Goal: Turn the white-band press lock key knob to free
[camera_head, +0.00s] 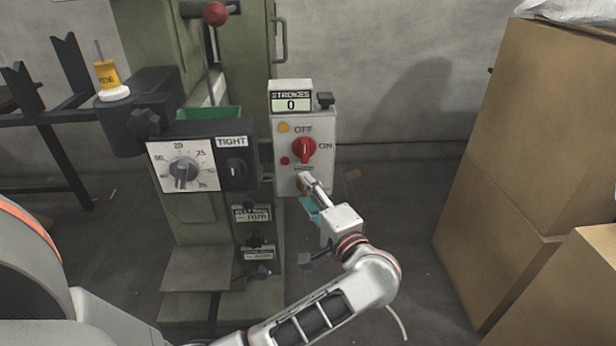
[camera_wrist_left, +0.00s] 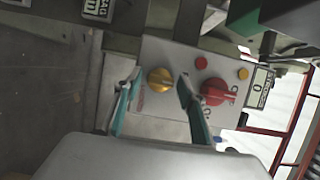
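A grey control box (camera_head: 321,127) on the green press carries a red OFF/ON knob (camera_head: 305,150) and, below it, a yellow knob. The yellow knob, likely the lock key knob, is mostly hidden by my left gripper (camera_head: 306,190) in the head view. In the left wrist view the yellow knob (camera_wrist_left: 160,79) shows clearly, with the red knob (camera_wrist_left: 214,91) to its right. My left gripper (camera_wrist_left: 160,74) is open there, its two teal fingers on either side of the yellow knob. I cannot tell whether they touch it. My right gripper is not in view.
A stroke counter (camera_head: 291,102) reading 0 tops the box. A dial panel (camera_head: 183,166) and TIGHT knob (camera_head: 236,167) stand to the left. Cardboard boxes (camera_head: 525,130) stand at the right, with clear floor between. A red ball-topped lever (camera_head: 215,14) is above.

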